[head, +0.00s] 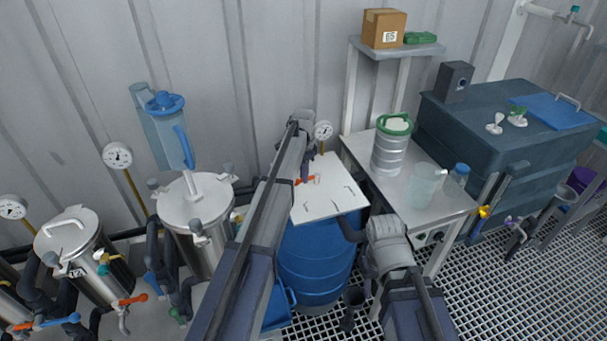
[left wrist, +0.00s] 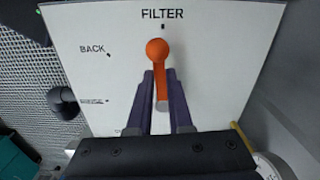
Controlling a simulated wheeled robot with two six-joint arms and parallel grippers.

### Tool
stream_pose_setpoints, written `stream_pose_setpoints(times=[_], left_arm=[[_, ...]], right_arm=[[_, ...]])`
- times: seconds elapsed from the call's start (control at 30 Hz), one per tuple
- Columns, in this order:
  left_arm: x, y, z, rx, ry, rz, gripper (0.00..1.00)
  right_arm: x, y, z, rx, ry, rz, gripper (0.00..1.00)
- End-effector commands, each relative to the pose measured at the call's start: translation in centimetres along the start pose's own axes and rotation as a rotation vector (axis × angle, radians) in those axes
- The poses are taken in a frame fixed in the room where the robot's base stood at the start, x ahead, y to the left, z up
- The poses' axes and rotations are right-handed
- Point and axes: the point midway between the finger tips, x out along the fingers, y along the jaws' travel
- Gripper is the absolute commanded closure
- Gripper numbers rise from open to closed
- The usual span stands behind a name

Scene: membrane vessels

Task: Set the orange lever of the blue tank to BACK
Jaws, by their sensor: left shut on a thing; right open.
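The blue tank (head: 318,262) stands in the middle of the head view, under a white panel (head: 328,203). The orange lever (left wrist: 157,52) has a round knob. It points up towards the FILTER mark on the panel (left wrist: 215,60) in the left wrist view. The BACK mark is to its left, with a third, hard-to-read label below that. My left gripper (left wrist: 163,88) is shut on the lever, one finger on each side below the knob. In the head view the lever (head: 311,179) shows beside my left gripper (head: 299,172). My right gripper (head: 350,266) is open and empty in front of the tank.
A grey table (head: 430,202) with a green-rimmed canister (head: 390,150) and a clear jug (head: 424,186) stands right of the tank. Steel vessels (head: 195,210) stand to the left. A pressure gauge (head: 323,131) is behind the panel, near my left gripper.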

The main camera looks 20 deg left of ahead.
Motion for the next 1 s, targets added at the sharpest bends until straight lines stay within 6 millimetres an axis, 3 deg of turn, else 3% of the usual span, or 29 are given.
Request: stream_pose_setpoints(times=[0.6,1.0], left_arm=[[0.0,2.6,-0.7,-0.514,0.0,0.0,1.0],[0.0,3.5,-1.3,-0.735,-0.001,0.0,1.0]], right_arm=[[0.0,0.0,0.0,0.0,0.0,0.0,0.5],[0.0,0.0,0.0,0.0,0.0,0.0,0.5]])
